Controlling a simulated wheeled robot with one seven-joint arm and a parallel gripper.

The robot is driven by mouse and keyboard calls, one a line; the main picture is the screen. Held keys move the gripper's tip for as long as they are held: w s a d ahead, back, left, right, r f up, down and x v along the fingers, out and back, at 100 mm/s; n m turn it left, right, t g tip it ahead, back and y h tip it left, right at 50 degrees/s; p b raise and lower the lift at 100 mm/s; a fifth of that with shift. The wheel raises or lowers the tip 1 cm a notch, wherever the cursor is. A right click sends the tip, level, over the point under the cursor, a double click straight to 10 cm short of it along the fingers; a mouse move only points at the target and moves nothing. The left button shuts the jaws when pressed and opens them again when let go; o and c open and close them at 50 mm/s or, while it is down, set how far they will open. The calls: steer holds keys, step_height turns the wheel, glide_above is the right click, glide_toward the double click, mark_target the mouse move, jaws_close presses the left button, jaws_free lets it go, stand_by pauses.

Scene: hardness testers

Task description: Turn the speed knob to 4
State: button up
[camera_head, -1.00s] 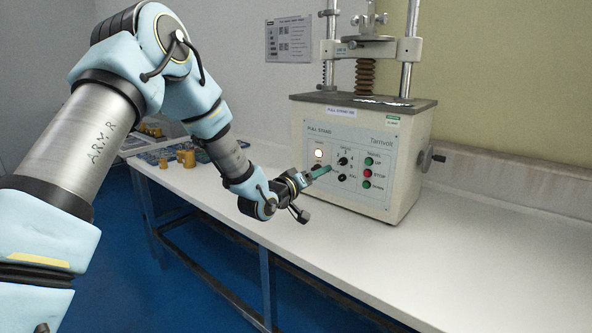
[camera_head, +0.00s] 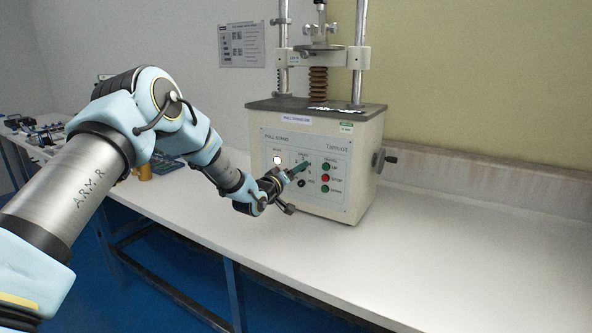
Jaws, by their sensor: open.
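The pull-stand machine (camera_head: 315,118) is a cream box with a dark top and a light blue front panel (camera_head: 338,147).
Green, red and green buttons (camera_head: 325,178) line the panel's right side. A side crank (camera_head: 384,158) sticks out right. Brass-coloured parts (camera_head: 144,172) stand at the left. The white bench (camera_head: 400,240) is clear at right.

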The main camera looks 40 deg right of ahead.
jaws_close()
stand_by(0.5)
